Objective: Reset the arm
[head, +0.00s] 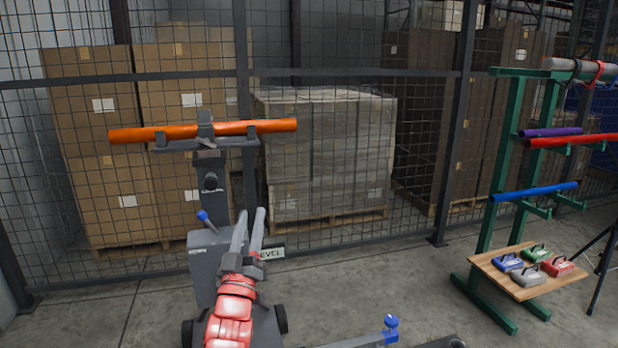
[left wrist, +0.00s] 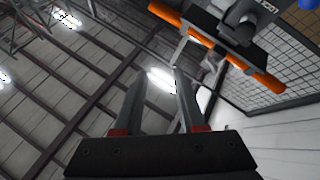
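My left gripper (head: 250,232) is raised in front of the grey wheeled stand, its two fingers pointing up. In the left wrist view the fingers (left wrist: 158,100) stand apart with nothing between them. An orange tube (head: 275,126) lies level across the cradle (head: 175,145) on top of the stand's post. The tube also shows in the left wrist view (left wrist: 268,82), beyond and to the right of the fingers. The gripper is apart from the tube. My right gripper does not show in either view.
A green rack (head: 503,165) at the right holds purple (head: 550,132), red (head: 580,141) and blue (head: 535,192) tubes. A wooden shelf (head: 512,280) there carries several coloured blocks with handles. A mesh fence (head: 420,150) closes off stacked boxes behind. Floor (head: 400,285) between stand and rack is largely clear.

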